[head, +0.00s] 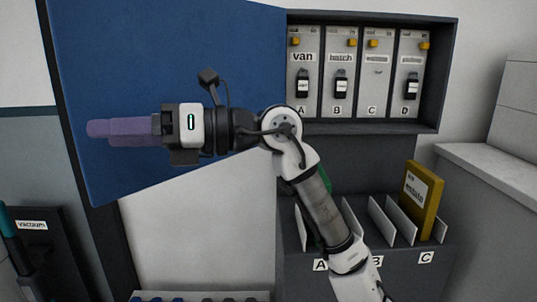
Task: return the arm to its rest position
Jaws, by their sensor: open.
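My arm rises from the lower right, bends at a white joint and reaches left across the open blue door (180,60). My gripper (97,130) is at its end, pointing left in front of the door. Its purple fingers are seen from the side, open, and nothing shows between them. The forearm hides part of the divided rack (400,225) behind it.
A wall cabinet (447,75) holds panels A to D; black key fobs hang on A, B and D, none on C. A yellow "estate" binder (421,200) stands in the rack near C. A green item (327,181) is partly hidden. A vacuum sign (31,225) is at left.

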